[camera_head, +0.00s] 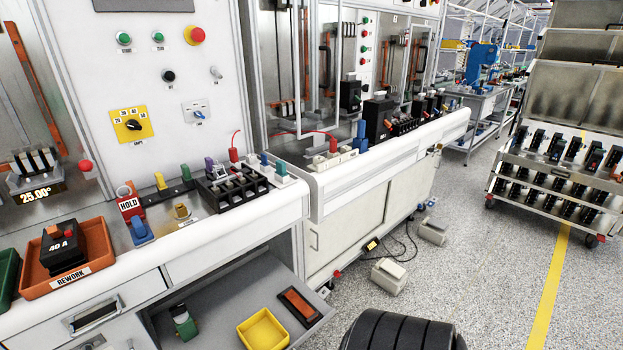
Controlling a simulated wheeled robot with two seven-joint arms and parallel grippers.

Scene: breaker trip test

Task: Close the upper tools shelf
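The tools shelf (222,318) is a grey pull-out tray under the white workbench, at the bottom middle of the head view. It stands pulled out, its far end inside the dark opening below the worktop. On it are a yellow bin (263,330), a dark flat case with an orange-brown top (299,307) and a green-and-white item (184,322). The lower part of the shelf is cut off by the picture's bottom edge. I cannot tell whether another shelf lies below it. Neither of my grippers is in view.
A white drawer with a handle (95,315) is left of the shelf. An orange REWORK bin (68,272) sits on the worktop above. Grey pedals (388,277) with cables lie on the floor to the right. A breaker cart (560,165) stands farther right, with open floor between.

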